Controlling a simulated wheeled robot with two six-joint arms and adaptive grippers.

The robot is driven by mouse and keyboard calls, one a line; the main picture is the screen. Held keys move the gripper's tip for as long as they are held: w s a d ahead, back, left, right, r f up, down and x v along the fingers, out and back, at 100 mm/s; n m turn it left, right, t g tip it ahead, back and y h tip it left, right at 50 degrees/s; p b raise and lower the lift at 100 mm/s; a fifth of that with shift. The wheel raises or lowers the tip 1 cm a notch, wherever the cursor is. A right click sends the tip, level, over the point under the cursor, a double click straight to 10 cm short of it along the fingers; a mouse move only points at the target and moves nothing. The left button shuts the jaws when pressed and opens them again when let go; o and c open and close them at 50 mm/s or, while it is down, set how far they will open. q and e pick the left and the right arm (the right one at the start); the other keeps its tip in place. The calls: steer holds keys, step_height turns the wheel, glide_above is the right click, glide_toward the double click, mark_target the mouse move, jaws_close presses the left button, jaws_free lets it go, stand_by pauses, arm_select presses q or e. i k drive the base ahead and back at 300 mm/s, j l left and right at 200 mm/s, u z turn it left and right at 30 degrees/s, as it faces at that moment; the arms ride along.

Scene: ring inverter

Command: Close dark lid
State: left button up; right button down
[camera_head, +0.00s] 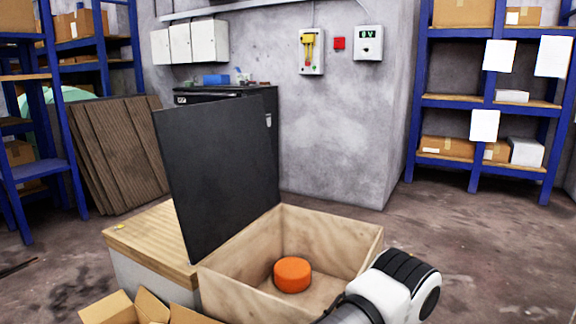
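The dark lid (222,170) is a flat black panel. It stands open, nearly upright, along the left side of a wooden box (345,232). The box is open at the top. An orange round object (292,274) lies on its floor, fully inside. A white and black link of one of my arms, which looks like the right one, is at the front right corner of the box and hides part of it. No gripper fingers show in this view, and my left arm is not seen.
A wooden-topped counter (155,241) stands left of the box, with open cardboard boxes (145,310) in front. A black cabinet (262,100) is behind the lid. Blue shelves (490,103) stand at the right. The floor right of the box is clear.

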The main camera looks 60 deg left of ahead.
mark_target(217, 156)
steer(key=k+j, duration=0.2)
steer(key=j, duration=0.45)
steer(key=k+j, duration=0.2)
steer(key=j, duration=0.45)
steer(key=k+j, duration=0.25)
steer(key=j, duration=0.35)
steer(key=k+j, duration=0.2)
steer(key=j, duration=0.45)
steer(key=k+j+z, duration=0.1)
steer(key=j, duration=0.55)
steer(key=k+j, duration=0.3)
steer(key=j, duration=0.3)
steer(key=k+j, duration=0.25)
steer(key=j, duration=0.4)
steer(key=k+j, duration=0.25)
steer(key=j, duration=0.35)
